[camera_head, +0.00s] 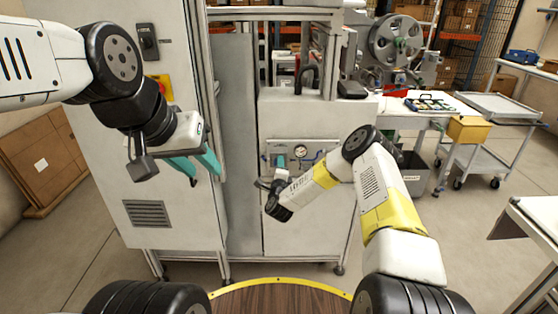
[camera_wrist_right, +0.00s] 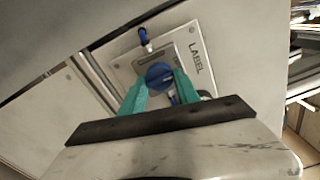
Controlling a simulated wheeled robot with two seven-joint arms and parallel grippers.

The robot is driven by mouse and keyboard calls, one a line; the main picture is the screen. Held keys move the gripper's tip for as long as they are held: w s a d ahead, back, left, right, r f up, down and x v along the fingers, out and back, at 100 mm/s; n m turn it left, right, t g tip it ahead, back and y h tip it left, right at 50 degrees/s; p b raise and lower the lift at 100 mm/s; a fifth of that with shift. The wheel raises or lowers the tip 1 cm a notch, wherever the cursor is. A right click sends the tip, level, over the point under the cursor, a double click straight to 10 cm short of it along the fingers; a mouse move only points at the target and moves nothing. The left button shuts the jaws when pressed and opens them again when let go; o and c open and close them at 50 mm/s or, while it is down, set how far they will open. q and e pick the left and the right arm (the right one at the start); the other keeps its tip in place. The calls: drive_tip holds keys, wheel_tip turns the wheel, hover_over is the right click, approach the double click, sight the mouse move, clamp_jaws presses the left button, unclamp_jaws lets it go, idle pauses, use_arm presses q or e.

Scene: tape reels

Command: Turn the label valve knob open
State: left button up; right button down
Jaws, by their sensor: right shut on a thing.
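The label valve knob (camera_wrist_right: 159,76) is a round blue knob on a light plate marked LABEL (camera_wrist_right: 196,52) in the right wrist view. My right gripper (camera_wrist_right: 157,88) has its teal fingers on either side of the knob and is shut on it. In the head view my right gripper (camera_head: 279,162) reaches the valve panel (camera_head: 322,148) on the machine's front, and its wrist hides the knob there. My left gripper (camera_head: 195,167) is open and empty, in front of the grey cabinet at the left.
A round gauge (camera_head: 301,153) sits on the panel, right of my right gripper. The grey cabinet (camera_head: 165,215) has a yellow-and-red switch. A reel (camera_head: 395,40) is mounted at the back right. A cart (camera_head: 470,165) stands at the right.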

drive_tip(key=shift+d, duration=0.1)
idle(0.3)
drive_tip(key=c, duration=0.9)
unclamp_jaws()
drive_tip(key=shift+s, duration=0.1)
drive_tip(key=s, duration=0.7)
drive_tip(key=shift+s, duration=0.3)
